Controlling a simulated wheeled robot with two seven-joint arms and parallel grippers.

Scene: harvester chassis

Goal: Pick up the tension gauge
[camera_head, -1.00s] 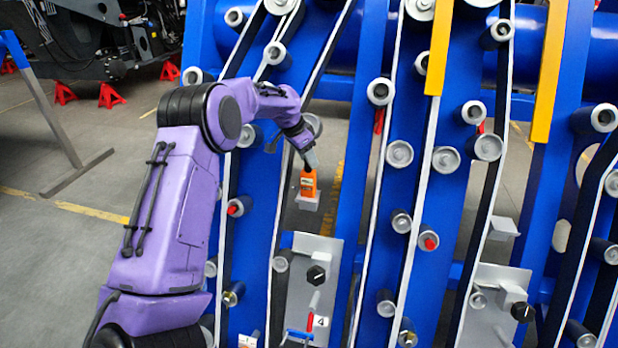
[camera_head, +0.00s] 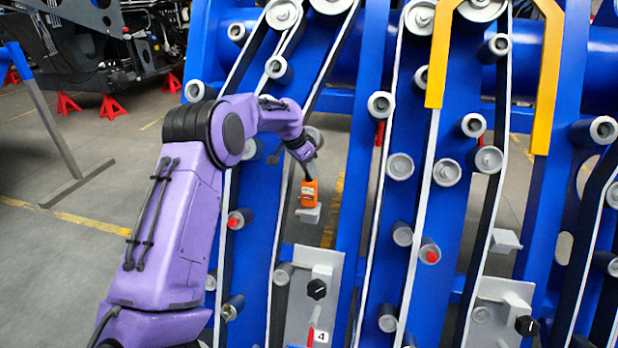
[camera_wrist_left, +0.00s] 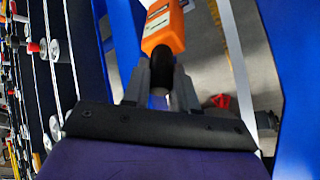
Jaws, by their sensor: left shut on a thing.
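The tension gauge is an orange handheld device with a dark end (camera_head: 309,193). My left gripper (camera_wrist_left: 162,75) is shut on that dark end. My right gripper is in neither view.
Blue frame beams with rollers and white-edged belts stand close around the gripper. A grey plate (camera_head: 322,265) with a black knob (camera_head: 317,289) is below the gauge. Yellow guards (camera_head: 438,60) are at upper right. Open floor (camera_head: 85,240) lies at left.

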